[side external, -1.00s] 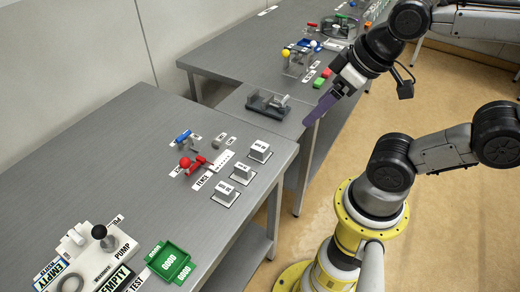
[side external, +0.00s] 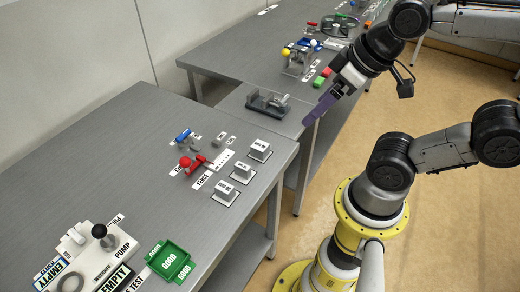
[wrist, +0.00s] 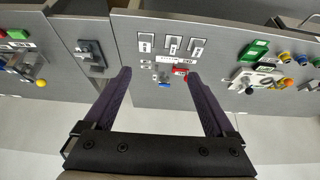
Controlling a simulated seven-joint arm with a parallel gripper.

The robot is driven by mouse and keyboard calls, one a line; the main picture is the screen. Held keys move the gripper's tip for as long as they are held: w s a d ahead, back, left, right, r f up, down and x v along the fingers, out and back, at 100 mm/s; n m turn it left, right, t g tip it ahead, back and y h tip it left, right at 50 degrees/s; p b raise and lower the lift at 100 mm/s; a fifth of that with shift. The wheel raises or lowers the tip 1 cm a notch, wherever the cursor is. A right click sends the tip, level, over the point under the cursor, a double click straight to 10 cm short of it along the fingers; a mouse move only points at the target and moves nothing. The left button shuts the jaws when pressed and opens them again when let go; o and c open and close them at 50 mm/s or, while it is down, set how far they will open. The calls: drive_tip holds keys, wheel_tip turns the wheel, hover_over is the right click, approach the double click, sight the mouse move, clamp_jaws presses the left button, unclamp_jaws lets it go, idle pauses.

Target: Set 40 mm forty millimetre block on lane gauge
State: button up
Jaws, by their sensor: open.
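Three grey blocks stand in a row near the right edge of the near bench: a far block (side external: 259,148), a middle block (side external: 242,170) and a near block (side external: 225,189). Each sits on a labelled plate; the sizes are too small to read. They also show in the wrist view as a left block (wrist: 146,42), a middle block (wrist: 172,43) and a right block (wrist: 196,45). Beside them is a fixture with a white marked strip (side external: 223,160) and a red lever (side external: 193,162); I cannot tell if it is the lane gauge. My gripper (wrist: 160,76) is open and empty, well away from the blocks.
A white pump station (side external: 92,248) and a green tray (side external: 171,261) stand at the near end. A dark fixture (side external: 268,103) sits on the bench beyond the seam, near my gripper. The near bench's left side is clear.

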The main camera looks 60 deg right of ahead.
drive_tip(key=m+g, duration=0.5)
drive_tip(key=m, duration=1.3)
hover_over(260, 145)
wheel_tip(260, 145, down, 10)
drive_tip(key=shift+g, duration=0.3)
drive_tip(key=f, duration=0.5)
drive_tip(key=s+f, duration=0.1)
drive_tip(key=f, duration=0.2)
drive_tip(key=shift+w+f, duration=0.25)
drive_tip(key=shift+f, duration=1.25)
drive_tip(key=shift+w+f, duration=0.2)
drive_tip(key=shift+f, duration=1.25)
